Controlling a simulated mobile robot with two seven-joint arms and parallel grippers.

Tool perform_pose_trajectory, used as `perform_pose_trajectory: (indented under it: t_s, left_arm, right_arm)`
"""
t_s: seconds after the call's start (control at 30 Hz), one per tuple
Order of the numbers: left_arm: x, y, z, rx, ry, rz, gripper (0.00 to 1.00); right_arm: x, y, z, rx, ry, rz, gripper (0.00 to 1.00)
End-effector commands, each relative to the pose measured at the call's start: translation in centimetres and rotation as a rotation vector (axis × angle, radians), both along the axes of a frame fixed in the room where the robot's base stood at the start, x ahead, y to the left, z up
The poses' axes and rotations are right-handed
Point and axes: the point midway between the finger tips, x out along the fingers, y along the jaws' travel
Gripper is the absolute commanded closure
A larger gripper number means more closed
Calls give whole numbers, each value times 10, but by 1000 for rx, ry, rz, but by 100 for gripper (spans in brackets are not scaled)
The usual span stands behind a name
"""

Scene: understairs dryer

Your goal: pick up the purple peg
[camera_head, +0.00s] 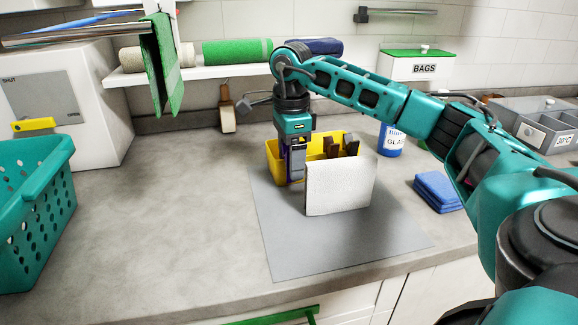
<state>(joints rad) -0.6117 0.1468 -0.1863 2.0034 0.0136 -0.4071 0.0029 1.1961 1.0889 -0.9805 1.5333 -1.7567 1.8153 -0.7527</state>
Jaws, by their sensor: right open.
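My right gripper (296,178) points down at the left end of a yellow container (272,150) on the counter. It is open. A narrow strip of purple (289,172) shows right at its fingers; it may be the purple peg, but most of it is hidden and I cannot tell whether it lies between the fingers. Dark brown pieces (351,145) stick up from the container's right part. A white upright panel (340,187) hides the container's front right. My left gripper is not in view.
A grey mat (335,245) lies under the container and panel. A teal basket (30,215) stands at the left. A blue folded cloth (438,191) and a blue bottle (391,141) are at the right. The counter between basket and mat is clear.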

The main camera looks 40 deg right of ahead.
Motion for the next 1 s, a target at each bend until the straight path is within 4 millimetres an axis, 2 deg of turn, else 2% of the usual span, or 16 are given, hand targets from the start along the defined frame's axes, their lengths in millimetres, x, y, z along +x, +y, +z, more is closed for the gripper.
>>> perform_pose_trajectory:
  t_s: [0.1, 0.3, 0.87, 1.0]
  left_arm:
    - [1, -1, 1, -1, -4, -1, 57]
    - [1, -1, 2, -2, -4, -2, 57]
    - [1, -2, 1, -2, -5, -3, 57]
    - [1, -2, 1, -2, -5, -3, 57]
  right_arm:
    - [-1, 0, -8, 0, 1, 0, 27]
    - [0, 0, -8, 0, 0, 0, 27]
    - [0, 0, -8, 0, 0, 1, 80]
    - [0, 0, -8, 0, 0, 1, 83]
